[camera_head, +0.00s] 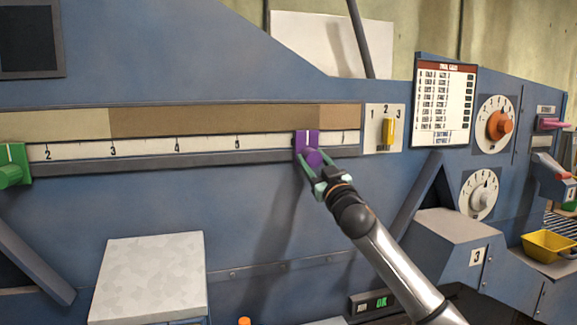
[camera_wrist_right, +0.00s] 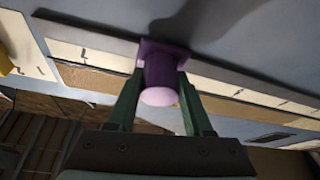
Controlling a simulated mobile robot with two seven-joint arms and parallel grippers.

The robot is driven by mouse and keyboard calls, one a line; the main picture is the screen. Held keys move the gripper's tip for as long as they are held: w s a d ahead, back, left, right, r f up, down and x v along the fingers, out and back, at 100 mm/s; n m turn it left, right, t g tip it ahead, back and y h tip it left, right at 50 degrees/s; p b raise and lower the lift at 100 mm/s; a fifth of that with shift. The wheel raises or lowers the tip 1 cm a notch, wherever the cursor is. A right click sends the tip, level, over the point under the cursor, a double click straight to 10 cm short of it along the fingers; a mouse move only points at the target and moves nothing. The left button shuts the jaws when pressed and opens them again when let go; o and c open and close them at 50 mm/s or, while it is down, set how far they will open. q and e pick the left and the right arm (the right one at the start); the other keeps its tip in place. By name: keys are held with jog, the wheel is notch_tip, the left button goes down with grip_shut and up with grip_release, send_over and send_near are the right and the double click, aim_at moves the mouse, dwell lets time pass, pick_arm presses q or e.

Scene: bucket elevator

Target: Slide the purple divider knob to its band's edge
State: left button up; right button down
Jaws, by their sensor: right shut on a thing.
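The purple divider knob (camera_head: 309,143) sits on the numbered scale rail (camera_head: 190,146), toward its right end. Its plate lies close to the spot where the darker brown band (camera_head: 215,121) meets a lighter tan band (camera_head: 339,115). My right gripper (camera_head: 314,172) reaches up from below and is shut on the knob. In the right wrist view the purple knob (camera_wrist_right: 160,78) stands between both green fingers (camera_wrist_right: 158,95). The scale directly behind the knob is hidden. My left gripper is not in view.
A green knob (camera_head: 13,165) sits at the rail's left end. A yellow switch (camera_head: 388,132) on a 1-2-3 plate is right of the rail. An orange dial (camera_head: 499,125) and a white dial (camera_head: 480,195) are farther right. A pale box (camera_head: 150,277) juts out below. The rail between the knobs is clear.

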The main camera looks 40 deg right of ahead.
jog(key=shift+s+d, duration=0.45)
jog(key=shift+d, duration=0.4)
jog(key=shift+s+d, duration=0.45)
jog(key=shift+d, duration=0.4)
jog(key=shift+c, duration=1.5)
grip_release()
jog(key=b+v, duration=0.3)
jog(key=v, duration=0.9)
jog(key=shift+s, duration=0.25)
jog(key=shift+f, duration=0.1)
